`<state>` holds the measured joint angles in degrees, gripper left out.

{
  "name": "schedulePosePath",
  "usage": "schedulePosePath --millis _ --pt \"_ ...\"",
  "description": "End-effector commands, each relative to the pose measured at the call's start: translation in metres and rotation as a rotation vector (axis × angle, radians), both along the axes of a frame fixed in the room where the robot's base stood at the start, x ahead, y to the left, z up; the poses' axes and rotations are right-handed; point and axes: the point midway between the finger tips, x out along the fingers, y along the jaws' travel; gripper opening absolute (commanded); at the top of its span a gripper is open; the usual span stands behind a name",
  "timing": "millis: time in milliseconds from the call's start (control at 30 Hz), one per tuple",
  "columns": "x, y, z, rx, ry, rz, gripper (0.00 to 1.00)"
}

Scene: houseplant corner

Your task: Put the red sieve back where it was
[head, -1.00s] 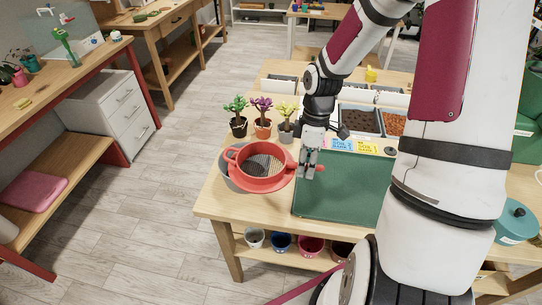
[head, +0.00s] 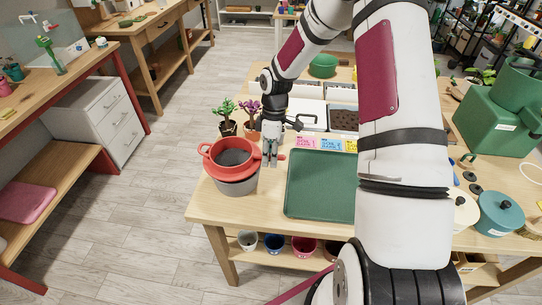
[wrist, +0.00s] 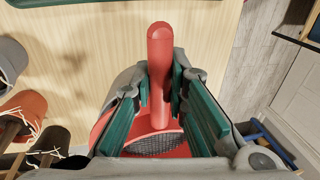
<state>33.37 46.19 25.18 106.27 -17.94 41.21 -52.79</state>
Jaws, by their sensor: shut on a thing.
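The red sieve (head: 209,163) is in my gripper (head: 271,158) at the left end of the potting table. It overlaps a grey bowl-like container (head: 238,186) under it; I cannot tell whether it rests on the rim or hangs just above. In the wrist view my gripper's green-padded fingers (wrist: 160,100) are shut on the sieve's red handle (wrist: 160,52). Part of the sieve's mesh (wrist: 155,144) shows beyond the fingers; the rest is hidden by the gripper.
Potted plants (head: 227,127) stand close behind the sieve, beside my arm. A green tray (head: 318,205) lies to the right of my gripper, with cards behind it. The table's left front edge (head: 208,216) is close to the grey container.

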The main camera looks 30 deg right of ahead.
Motion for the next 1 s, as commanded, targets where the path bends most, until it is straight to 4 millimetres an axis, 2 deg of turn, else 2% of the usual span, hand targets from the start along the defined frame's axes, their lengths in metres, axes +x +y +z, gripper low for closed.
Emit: schedulePosePath --millis 700,733,800,1000 --pt "0.0 0.0 -0.012 0.0 0.0 -0.001 0.0" --pt "0.0 0.0 -0.012 0.0 0.0 -0.001 0.19" --pt "0.0 0.0 -0.012 0.0 0.0 -0.001 0.34" --pt "0.0 0.0 -0.011 0.0 0.0 -0.001 0.34"
